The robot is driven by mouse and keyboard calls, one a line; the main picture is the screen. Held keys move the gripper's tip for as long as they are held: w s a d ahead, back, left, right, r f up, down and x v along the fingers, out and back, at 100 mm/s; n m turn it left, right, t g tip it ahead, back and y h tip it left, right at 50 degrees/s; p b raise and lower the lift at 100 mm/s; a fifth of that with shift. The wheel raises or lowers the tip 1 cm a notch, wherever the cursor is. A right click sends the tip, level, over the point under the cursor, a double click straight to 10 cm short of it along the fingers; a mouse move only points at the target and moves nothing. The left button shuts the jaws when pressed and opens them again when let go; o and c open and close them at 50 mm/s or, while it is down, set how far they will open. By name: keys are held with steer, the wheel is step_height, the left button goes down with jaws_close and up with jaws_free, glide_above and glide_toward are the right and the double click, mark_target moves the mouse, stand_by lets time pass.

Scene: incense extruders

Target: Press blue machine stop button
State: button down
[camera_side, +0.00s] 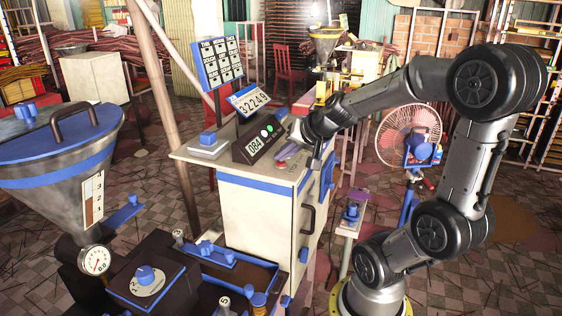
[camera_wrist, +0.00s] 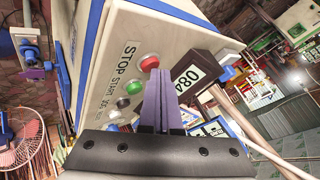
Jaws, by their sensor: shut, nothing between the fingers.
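The blue-trimmed white cabinet (camera_side: 255,200) stands mid-scene in the side view. Its panel shows in the wrist view (camera_wrist: 118,28), with a STOP label (camera_wrist: 129,54) beside a red button (camera_wrist: 149,62). Green (camera_wrist: 134,87), black (camera_wrist: 122,103) and white (camera_wrist: 112,115) buttons continue the row. My gripper (camera_wrist: 160,75) is shut and empty, its purple fingertips appearing right beside the red button; I cannot tell whether they touch it.
A dark counter box reading 084 (camera_side: 256,144) stands close to my fingers, with a 32249 display (camera_side: 250,100) behind it. A blue-and-grey hopper machine (camera_side: 58,160) fills the left foreground. A pink fan (camera_side: 408,132) stands to the right.

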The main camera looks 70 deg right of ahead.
mark_target(283, 168)
steer(key=shift+f, duration=0.2)
stand_by(0.3)
steer(key=shift+r, duration=0.95)
step_height(283, 168, up, 5)
stand_by(0.5)
stand_by(0.5)
